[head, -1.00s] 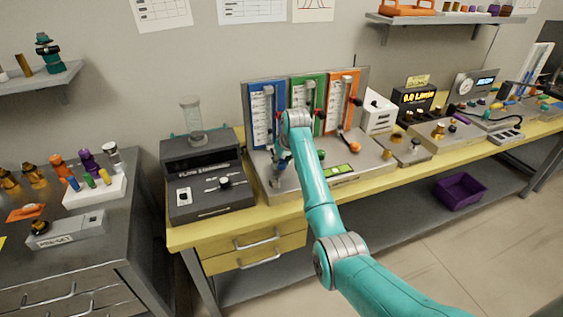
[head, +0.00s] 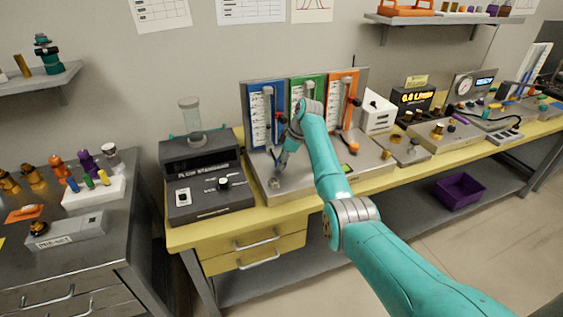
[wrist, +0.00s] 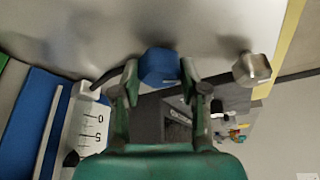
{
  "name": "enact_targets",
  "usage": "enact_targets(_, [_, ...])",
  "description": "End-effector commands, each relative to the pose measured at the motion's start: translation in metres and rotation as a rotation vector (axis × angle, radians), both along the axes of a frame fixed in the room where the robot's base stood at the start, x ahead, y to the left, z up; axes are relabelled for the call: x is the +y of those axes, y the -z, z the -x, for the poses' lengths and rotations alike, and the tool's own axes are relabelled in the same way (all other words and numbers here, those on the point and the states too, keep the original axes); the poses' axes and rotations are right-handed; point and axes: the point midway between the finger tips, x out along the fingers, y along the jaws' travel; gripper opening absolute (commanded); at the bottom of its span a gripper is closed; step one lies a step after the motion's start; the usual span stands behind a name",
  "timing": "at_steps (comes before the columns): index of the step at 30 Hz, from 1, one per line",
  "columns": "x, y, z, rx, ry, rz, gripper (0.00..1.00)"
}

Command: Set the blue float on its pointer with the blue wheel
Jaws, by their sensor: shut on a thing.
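The blue wheel (wrist: 160,66) sits between my fingertips in the wrist view, and my gripper (wrist: 160,74) is shut on it. In the head view my gripper (head: 281,163) is low in front of the blue panel (head: 254,88) and hides the wheel. The blue panel's scale (wrist: 88,135) shows its 0 and 5 marks in the wrist view. A dark piece (wrist: 70,158) lies by the tube there; I cannot tell whether it is the float or the pointer. The blue float is too small to make out in the head view.
The green panel (head: 297,88) and orange panel (head: 347,82) stand right of the blue one. A dark flow standard box (head: 205,193) is close on the left. A steel knob (wrist: 252,68) is right of the wheel in the wrist view.

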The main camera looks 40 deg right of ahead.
Motion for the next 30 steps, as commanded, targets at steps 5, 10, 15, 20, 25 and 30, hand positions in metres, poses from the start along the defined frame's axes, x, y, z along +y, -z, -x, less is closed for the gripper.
enact_targets(5, [-0.0007,-0.0006,-0.0006,0.004,-0.165,-0.002,0.08])
enact_targets(10, [-0.0009,-0.0007,-0.0010,0.002,-0.287,-0.001,0.08])
enact_targets(15, [-0.0011,-0.0001,-0.0012,0.002,-0.364,0.000,0.08])
enact_targets(20, [-0.0010,0.0001,-0.0012,0.002,-0.418,-0.001,0.08])
enact_targets(25, [-0.0011,0.0002,-0.0011,0.003,-0.454,0.000,0.08])
enact_targets(30, [-0.0014,0.0002,-0.0014,0.002,-0.473,0.001,0.08])
